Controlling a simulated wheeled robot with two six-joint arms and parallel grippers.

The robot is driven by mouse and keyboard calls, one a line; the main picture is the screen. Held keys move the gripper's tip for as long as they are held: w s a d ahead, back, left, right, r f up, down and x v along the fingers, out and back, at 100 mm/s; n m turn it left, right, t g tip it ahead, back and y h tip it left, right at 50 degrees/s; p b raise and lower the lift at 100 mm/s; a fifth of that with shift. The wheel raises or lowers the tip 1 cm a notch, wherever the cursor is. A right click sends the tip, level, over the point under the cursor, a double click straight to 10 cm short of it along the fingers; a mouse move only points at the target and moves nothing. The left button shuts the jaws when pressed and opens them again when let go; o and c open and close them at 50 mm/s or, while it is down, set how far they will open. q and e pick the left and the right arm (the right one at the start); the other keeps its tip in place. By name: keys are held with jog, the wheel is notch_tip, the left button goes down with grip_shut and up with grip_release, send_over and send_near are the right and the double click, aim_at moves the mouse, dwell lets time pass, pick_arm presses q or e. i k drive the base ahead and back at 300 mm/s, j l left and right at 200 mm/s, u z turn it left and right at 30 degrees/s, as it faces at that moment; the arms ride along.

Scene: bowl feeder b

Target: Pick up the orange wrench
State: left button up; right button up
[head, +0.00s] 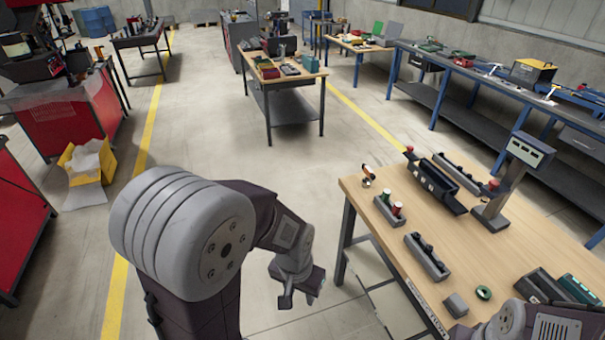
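I cannot make out an orange wrench for certain in the head view. A small orange-and-dark item (368,173) lies at the far left corner of the near wooden table, too small to identify. My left gripper (298,298) hangs over the floor to the left of this table, apart from everything on it. Its fingers look spread, with nothing visible between them. My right arm shows only in the bottom right corner, and its gripper is out of the frame.
A yellow box (88,165) sits on the floor at left. The middle floor is clear.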

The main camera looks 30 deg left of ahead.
aim_at(366, 183)
jog(key=u, duration=0.35)
jog(key=i+j, duration=0.15)
jog(key=i, duration=0.35)
jog(key=i+j, duration=0.2)
jog(key=i, duration=0.25)
jog(key=i+j, duration=0.15)
jog(key=i, duration=0.35)
jog(key=i+j+z, duration=0.1)
jog(key=i, duration=0.35)
jog(key=j, duration=0.1)
